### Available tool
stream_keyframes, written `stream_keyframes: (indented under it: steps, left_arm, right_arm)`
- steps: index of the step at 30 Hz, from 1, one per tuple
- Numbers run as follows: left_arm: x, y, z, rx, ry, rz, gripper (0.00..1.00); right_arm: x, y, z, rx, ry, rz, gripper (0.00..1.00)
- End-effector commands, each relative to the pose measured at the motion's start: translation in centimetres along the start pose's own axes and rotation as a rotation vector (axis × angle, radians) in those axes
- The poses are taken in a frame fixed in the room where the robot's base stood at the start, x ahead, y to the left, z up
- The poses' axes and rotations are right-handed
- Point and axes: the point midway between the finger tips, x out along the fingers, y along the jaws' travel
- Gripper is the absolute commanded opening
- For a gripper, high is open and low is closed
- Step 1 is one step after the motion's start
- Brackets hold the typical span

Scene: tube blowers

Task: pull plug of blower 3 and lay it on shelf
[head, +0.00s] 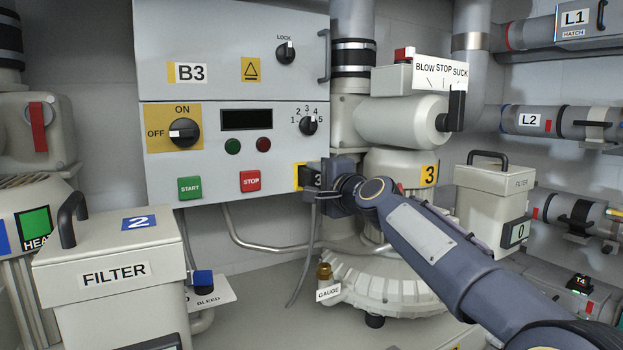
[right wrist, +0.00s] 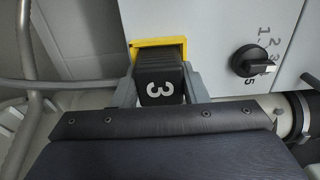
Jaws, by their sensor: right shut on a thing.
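The black plug marked 3 (right wrist: 158,88) sits in a yellow-framed socket (right wrist: 158,42) on the B3 control box. In the head view the plug (head: 318,179) shows at the box's lower right corner, beside the yellow frame (head: 299,177). My right gripper (right wrist: 160,94) is shut on the plug, one finger on each side. In the head view the right gripper (head: 330,183) hides part of the plug and socket. Blower 3 (head: 395,285), with a yellow 3 label, stands behind my right arm. My left gripper is not in view. I cannot make out the shelf for certain.
The B3 box (head: 230,90) carries knobs, a green START button (head: 190,188) and a red STOP button (head: 250,181). A filter box (head: 115,270) stands front left, another filter (head: 495,205) at right. A grey cable (head: 308,250) hangs below the socket.

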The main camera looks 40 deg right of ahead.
Motion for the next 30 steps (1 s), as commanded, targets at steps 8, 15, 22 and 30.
stream_keyframes:
  steps: [8,15,22,30]
  left_arm:
    - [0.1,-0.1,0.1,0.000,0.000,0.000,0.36]
    - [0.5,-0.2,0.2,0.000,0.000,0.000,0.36]
    - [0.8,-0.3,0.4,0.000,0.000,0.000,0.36]
    - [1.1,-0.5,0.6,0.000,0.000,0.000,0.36]
  right_arm:
    - [-0.4,0.0,0.0,0.000,0.000,0.000,0.07]
    - [-1.4,0.0,0.0,-0.001,0.000,0.000,0.07]
    - [-2.5,0.0,0.0,0.000,0.000,0.000,0.07]
    - [-3.9,0.0,0.0,0.000,0.001,-0.001,0.07]
